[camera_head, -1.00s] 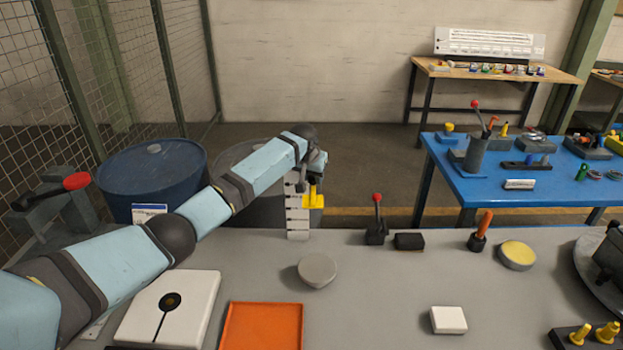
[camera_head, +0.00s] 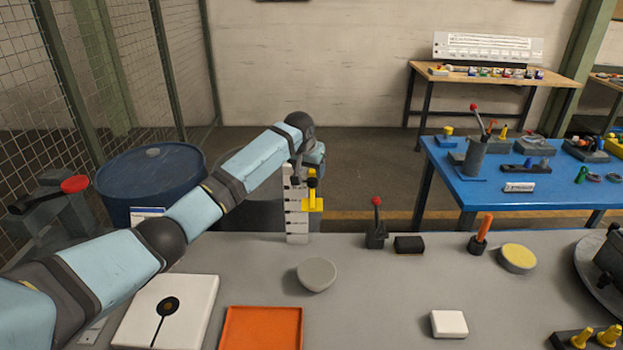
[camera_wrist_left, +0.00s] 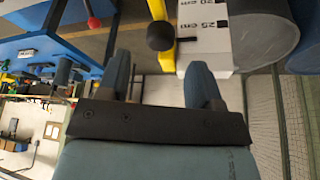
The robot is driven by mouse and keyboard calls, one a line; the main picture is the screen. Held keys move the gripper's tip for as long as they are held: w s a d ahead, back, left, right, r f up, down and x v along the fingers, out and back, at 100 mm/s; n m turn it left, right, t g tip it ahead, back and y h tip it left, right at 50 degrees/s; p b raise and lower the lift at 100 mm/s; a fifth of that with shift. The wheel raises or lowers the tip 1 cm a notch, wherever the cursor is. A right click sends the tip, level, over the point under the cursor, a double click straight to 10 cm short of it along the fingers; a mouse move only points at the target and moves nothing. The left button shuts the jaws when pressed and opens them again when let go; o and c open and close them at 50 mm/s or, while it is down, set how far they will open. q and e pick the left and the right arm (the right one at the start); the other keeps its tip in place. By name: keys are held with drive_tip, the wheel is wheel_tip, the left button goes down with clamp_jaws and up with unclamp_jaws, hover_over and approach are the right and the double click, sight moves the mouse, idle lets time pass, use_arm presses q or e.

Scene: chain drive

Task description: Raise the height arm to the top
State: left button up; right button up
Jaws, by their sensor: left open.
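The height arm is a yellow slide (camera_head: 313,205) with a black knob (camera_head: 312,182), on a white graduated post (camera_head: 296,225) at the table's back edge. The slide sits roughly midway up the post in the head view. My left gripper (camera_head: 312,163) is just above the knob and hides the post's top. In the left wrist view the fingers of my gripper (camera_wrist_left: 161,78) are open and empty. The knob (camera_wrist_left: 160,36) shows beyond their tips, between them in the picture, and a "25 cm" mark (camera_wrist_left: 208,23) is beside it. My right gripper is out of view.
A red-knobbed lever (camera_head: 376,228) and a black block (camera_head: 409,245) stand to the right of the post. A grey round piece (camera_head: 316,274) lies in front. A blue drum (camera_head: 150,185) stands behind my left arm. The middle of the grey table is mostly clear.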

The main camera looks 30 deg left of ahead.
use_arm(q)
drive_tip(key=b+v, duration=0.1)
drive_tip(key=v, duration=0.8)
